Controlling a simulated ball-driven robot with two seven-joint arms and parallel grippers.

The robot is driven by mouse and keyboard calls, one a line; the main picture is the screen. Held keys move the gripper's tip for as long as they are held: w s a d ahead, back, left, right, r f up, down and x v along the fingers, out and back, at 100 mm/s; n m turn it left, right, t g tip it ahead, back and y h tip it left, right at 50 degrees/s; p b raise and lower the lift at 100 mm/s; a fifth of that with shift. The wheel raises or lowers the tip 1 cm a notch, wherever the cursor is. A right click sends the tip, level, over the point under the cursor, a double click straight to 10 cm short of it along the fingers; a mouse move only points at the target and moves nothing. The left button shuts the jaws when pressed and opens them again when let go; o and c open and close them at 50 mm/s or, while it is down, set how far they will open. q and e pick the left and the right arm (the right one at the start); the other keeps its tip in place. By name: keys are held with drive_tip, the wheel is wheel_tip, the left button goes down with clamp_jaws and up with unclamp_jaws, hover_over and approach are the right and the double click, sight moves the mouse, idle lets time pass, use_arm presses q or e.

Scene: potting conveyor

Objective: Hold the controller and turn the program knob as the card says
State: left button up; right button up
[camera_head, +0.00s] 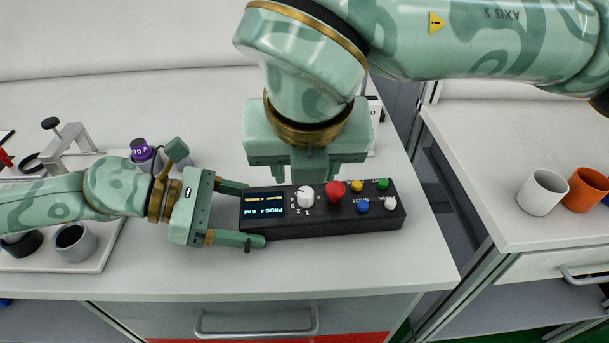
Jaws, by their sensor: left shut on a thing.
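The controller (350,222) is a dark box lying on the white table near its front edge. It has a lit display (263,204) with upside-down text that seems to read PROG 4, and a white knob (305,196) with small numbers around it. My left gripper (247,213) is shut on the controller's left end, one finger at the back side and one at the front. My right gripper (309,178) comes down from above, just behind the white knob. Its fingertips are partly hidden, so contact with the knob cannot be told. I see no readable card.
The controller also has a red knob (335,191) and several coloured buttons. A tray (92,263) with a grey cup (75,241) and a stand lies at the left. White (543,192) and orange (586,190) cups stand on the right counter, across a gap. Table right of the controller is clear.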

use_arm(q)
drive_tip(key=shift+r, duration=0.1)
use_arm(e)
drive_tip(key=shift+s+r, duration=0.2)
drive_tip(key=shift+r, duration=0.15)
use_arm(q)
drive_tip(key=shift+d, duration=0.1)
drive_tip(key=o, duration=0.9)
